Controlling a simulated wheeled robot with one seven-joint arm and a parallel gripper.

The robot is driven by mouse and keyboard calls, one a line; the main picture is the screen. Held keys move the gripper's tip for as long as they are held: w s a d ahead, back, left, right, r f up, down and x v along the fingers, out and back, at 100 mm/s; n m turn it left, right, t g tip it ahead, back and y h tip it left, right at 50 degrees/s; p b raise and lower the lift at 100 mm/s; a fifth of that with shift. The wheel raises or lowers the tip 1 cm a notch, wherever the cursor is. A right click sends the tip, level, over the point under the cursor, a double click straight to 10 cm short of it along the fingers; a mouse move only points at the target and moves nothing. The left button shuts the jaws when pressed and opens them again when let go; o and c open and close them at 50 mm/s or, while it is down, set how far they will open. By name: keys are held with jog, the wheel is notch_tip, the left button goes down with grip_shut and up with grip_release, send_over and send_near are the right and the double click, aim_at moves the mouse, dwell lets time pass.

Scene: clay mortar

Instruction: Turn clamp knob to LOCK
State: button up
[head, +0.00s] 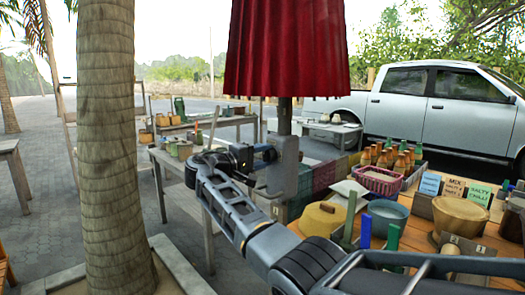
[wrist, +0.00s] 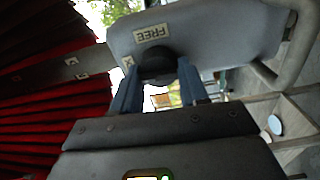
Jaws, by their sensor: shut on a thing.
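The grey clamp (head: 287,172) is fixed on the pole under the red umbrella. In the wrist view the clamp plate (wrist: 222,35) fills the top, with a FREE label (wrist: 154,33) upside down above the knob. The round black clamp knob (wrist: 158,60) sits between my two blue fingers, and it also shows small in the head view (head: 268,153). My gripper (wrist: 158,78) is shut on the knob, one finger at each side. A small pale label left of the knob is too partly seen to read. No LOCK label is legible.
The red umbrella cloth (head: 285,50) hangs just above the clamp. A palm trunk (head: 110,150) stands at the left. A market table with a yellow lidded pot (head: 320,218), a pink basket (head: 378,181) and bottles is at the right. A white pickup (head: 430,110) stands behind.

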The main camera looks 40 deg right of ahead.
jog(key=shift+n, duration=0.4)
jog(key=o, duration=1)
jog(key=shift+o, duration=0.2)
jog(key=shift+a, duration=0.15)
jog(key=a, duration=0.7)
jog(key=shift+a+b, duration=0.3)
jog(key=shift+b, duration=0.15)
jog(key=shift+s, duration=0.1)
